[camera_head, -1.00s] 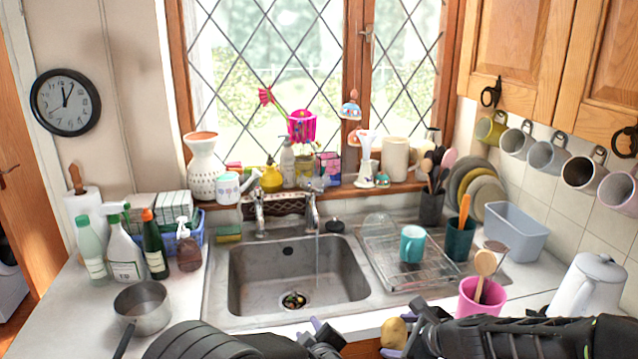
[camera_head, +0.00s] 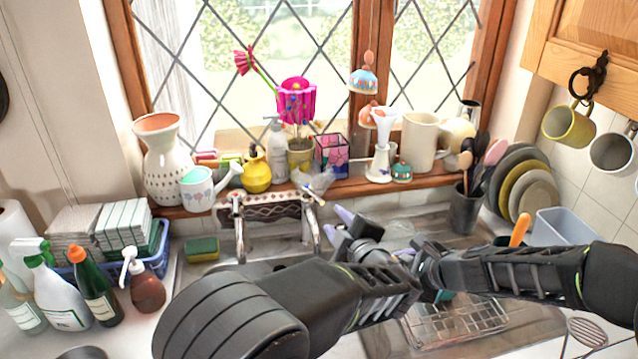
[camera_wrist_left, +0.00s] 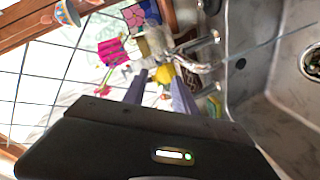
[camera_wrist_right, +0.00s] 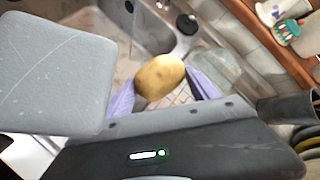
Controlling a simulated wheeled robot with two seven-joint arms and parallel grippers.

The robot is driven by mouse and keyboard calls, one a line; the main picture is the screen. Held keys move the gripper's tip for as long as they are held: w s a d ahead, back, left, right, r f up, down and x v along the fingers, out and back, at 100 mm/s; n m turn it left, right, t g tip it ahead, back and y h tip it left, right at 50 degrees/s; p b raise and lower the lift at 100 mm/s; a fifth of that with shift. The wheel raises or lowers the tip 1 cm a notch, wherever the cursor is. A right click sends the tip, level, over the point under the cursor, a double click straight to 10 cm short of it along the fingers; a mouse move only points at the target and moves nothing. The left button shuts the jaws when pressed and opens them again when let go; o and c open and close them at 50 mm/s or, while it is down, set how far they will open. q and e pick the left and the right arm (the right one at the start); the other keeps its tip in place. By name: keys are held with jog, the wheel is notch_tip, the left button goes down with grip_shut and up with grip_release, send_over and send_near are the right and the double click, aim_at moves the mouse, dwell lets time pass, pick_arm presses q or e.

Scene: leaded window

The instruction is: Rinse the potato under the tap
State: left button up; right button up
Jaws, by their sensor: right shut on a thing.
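The potato (camera_wrist_right: 160,75) is yellow-brown and sits between the fingers of my right gripper (camera_wrist_right: 162,92), which is shut on it, in the right wrist view. In the head view my arms hide the potato; my right gripper (camera_head: 415,262) is over the sink and drainer area. The metal tap (camera_head: 313,220) stands behind the sink, and a thin stream of water shows in the left wrist view beside the tap (camera_wrist_left: 190,62). My left gripper (camera_head: 345,228) is open and empty near the tap, its fingers (camera_wrist_left: 160,95) apart. The sink (camera_wrist_left: 270,115) is mostly hidden in the head view.
A wire drying rack (camera_head: 455,325) lies right of the sink, under my right arm. A sponge (camera_head: 202,249) and bottles (camera_head: 95,290) stand at left. The windowsill holds a vase (camera_head: 165,165), a watering can (camera_head: 200,190) and a mug (camera_head: 425,140). A utensil pot (camera_head: 466,208) stands at right.

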aim_at(322, 204)
pick_arm(q)
jog(key=shift+w+r, duration=0.1)
jog(key=shift+w, duration=0.05)
jog(key=x, duration=1.2)
jog(key=shift+b, duration=0.3)
jog(key=shift+c, duration=0.2)
grip_shut()
dwell(1.0)
